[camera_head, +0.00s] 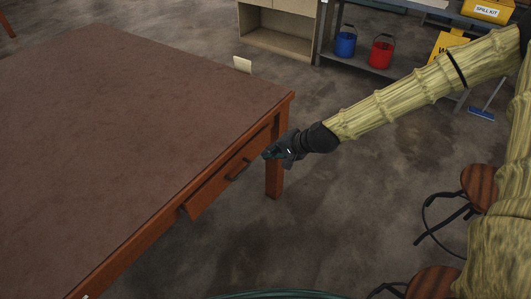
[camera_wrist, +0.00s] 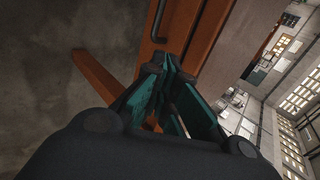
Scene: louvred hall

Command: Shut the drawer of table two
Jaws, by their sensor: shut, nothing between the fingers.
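The table (camera_head: 130,110) has a brown top and a reddish wooden frame, and fills the left of the head view. Its drawer (camera_head: 212,190) is in the side facing my arm and stands out a little from the frame. The drawer has a dark bar handle (camera_head: 238,170); the handle also shows at the top of the wrist view (camera_wrist: 158,20). My gripper (camera_head: 267,154) is shut and empty, beside the table's edge near the handle's far end. In the wrist view the fingertips (camera_wrist: 160,62) are close to the wooden front; I cannot tell whether they touch it.
Two stools (camera_head: 478,185) (camera_head: 432,284) are at the lower right. A shelf with a blue bucket (camera_head: 345,42) and a red bucket (camera_head: 381,52) is behind. The floor beside the drawer is clear.

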